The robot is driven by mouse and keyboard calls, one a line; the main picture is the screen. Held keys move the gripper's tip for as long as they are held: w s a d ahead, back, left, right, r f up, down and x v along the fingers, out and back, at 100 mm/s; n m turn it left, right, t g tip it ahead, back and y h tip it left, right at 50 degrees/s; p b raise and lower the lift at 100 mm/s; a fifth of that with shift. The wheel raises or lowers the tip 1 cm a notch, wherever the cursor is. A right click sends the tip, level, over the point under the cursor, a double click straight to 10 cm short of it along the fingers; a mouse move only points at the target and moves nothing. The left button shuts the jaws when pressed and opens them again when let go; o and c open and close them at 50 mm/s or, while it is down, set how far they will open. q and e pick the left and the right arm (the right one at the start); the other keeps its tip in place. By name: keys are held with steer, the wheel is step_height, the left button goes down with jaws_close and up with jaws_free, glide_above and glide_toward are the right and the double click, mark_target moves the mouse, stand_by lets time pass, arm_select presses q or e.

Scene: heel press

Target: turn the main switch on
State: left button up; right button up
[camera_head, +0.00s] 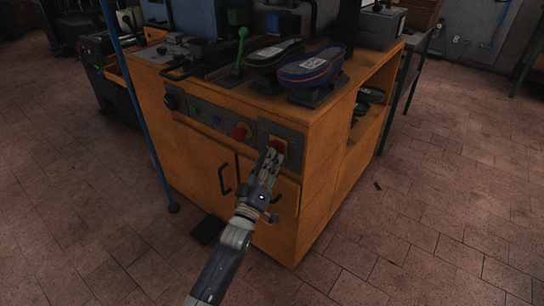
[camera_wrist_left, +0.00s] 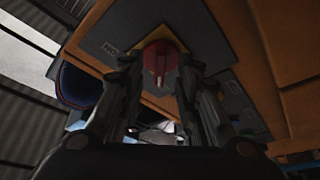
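The main switch (camera_head: 278,145) is a red rotary knob on a yellow plate, set in a grey panel on the front of the orange cabinet, near its right corner. In the left wrist view the red knob (camera_wrist_left: 160,62) sits ahead, between my fingers. My left gripper (camera_head: 271,157) is right in front of the switch and partly covers it. In the left wrist view the fingers of the left gripper (camera_wrist_left: 160,78) stand apart on either side of the knob, with small gaps beside it. My right gripper is in neither view.
A red push button (camera_head: 240,132) sits just left of the switch, on a panel with a black knob (camera_head: 171,102). Cabinet doors with a black handle (camera_head: 225,179) are below. Shoe forms (camera_head: 311,66) stand on top. A blue pole (camera_head: 140,115) rises at left.

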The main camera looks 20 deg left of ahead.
arm_select(q)
steer(key=shift+x, duration=1.4)
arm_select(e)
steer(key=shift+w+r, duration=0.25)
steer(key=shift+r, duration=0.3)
arm_select(q)
jaws_close()
